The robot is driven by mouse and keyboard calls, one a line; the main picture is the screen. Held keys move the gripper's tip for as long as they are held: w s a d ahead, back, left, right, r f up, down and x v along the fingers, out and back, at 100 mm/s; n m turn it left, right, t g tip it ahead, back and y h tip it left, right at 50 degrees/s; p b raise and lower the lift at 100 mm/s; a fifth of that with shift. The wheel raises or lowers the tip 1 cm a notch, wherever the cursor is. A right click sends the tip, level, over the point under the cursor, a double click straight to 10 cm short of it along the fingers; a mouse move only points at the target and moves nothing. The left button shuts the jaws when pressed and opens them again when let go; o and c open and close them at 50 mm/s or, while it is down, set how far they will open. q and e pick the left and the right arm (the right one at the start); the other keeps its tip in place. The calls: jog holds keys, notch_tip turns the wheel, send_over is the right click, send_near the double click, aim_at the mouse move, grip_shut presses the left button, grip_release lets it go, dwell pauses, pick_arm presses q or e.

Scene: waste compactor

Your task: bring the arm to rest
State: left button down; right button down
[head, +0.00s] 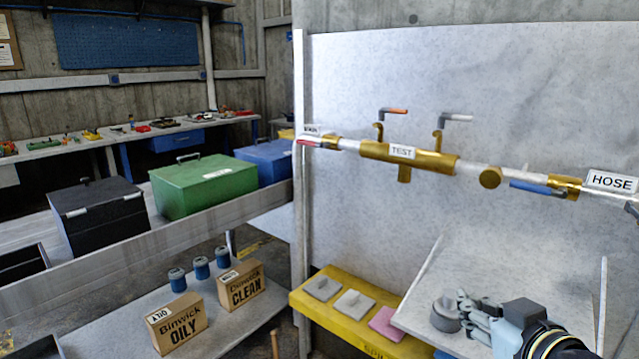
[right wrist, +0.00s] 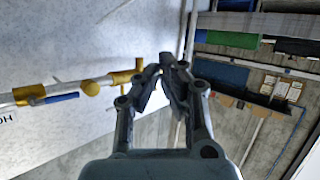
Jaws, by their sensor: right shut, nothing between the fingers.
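My right gripper (head: 466,308) is at the lower right of the head view, in front of a sloped white panel and beside a grey round part (head: 445,315). Its fingers are shut with nothing between them; the right wrist view also shows the fingers (right wrist: 163,72) together and empty. In that view they lie in front of the wall, near the right end of the brass pipe. My left gripper is not in view.
A pipe with a brass TEST piece (head: 408,160) and coloured levers runs along the white wall. A yellow shelf (head: 335,303) holds grey and pink pads. Two Binwick boxes (head: 177,323) and several blue-grey cylinders stand at left. Green (head: 203,186) and black (head: 98,217) cases sit behind.

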jog(key=s+d+f+m+g+h, duration=0.15)
jog(key=s+g, duration=0.35)
jog(key=s, duration=0.8)
jog(key=s+d+f+m+g+h, duration=0.1)
jog(key=s+d+f+g+h, duration=0.3)
jog(key=s, duration=0.9)
jog(key=s+d+f+g+y+b, duration=0.15)
jog(key=f+b, duration=0.35)
jog(key=f, duration=1.3)
jog(key=s+f+g+y+b, duration=0.15)
jog(key=f+b, duration=0.35)
jog(key=f, duration=1.3)
jog(key=s+f+b, duration=0.6)
jog(key=s+f, duration=1.1)
jog(key=f, duration=0.2)
jog(key=shift+s+d+f+g, duration=0.35)
jog(key=shift+d+g, duration=0.05)
jog(key=shift+m, duration=0.25)
